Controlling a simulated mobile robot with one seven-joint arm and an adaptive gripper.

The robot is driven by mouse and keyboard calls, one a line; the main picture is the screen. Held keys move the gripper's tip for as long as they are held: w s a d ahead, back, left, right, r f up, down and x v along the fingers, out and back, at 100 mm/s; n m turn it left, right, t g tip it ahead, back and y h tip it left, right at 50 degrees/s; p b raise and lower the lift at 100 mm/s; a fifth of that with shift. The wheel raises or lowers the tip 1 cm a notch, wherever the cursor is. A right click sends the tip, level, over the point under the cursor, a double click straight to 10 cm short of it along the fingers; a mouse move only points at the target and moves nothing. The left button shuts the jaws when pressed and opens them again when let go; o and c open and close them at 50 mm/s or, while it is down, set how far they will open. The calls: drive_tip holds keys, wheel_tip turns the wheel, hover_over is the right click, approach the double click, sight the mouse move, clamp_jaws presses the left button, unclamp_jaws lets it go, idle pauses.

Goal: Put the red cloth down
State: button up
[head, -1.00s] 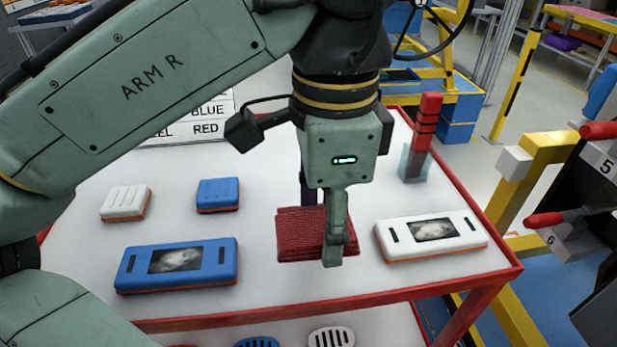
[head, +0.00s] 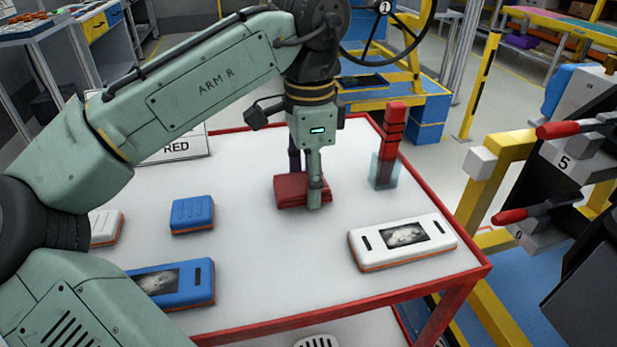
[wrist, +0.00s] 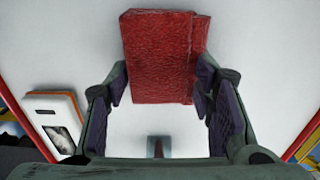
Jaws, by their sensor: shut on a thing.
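The red cloth (head: 291,191) is a folded, thick pad near the middle of the white table top (head: 260,260). My gripper (head: 306,205) points down over it, with one finger in front of the cloth. In the wrist view the cloth (wrist: 158,58) lies between the two fingers (wrist: 160,90), which are shut on it. The cloth is at or very near the table surface; I cannot tell whether it touches. The far finger is mostly hidden in the head view.
A white device (head: 403,243) lies at the right and a blue one (head: 170,284) at the front left. A small blue block (head: 192,215) and a white block (head: 105,227) lie left. A red object stands in a clear holder (head: 384,171) behind right. Table around the cloth is clear.

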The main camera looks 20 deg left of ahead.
drive_tip(key=shift+f, duration=0.2)
drive_tip(key=shift+f, duration=0.15)
drive_tip(key=o, duration=1)
wheel_tip(320, 180, up, 12)
drive_tip(key=p, duration=1.3)
drive_tip(key=shift+r, duration=0.25)
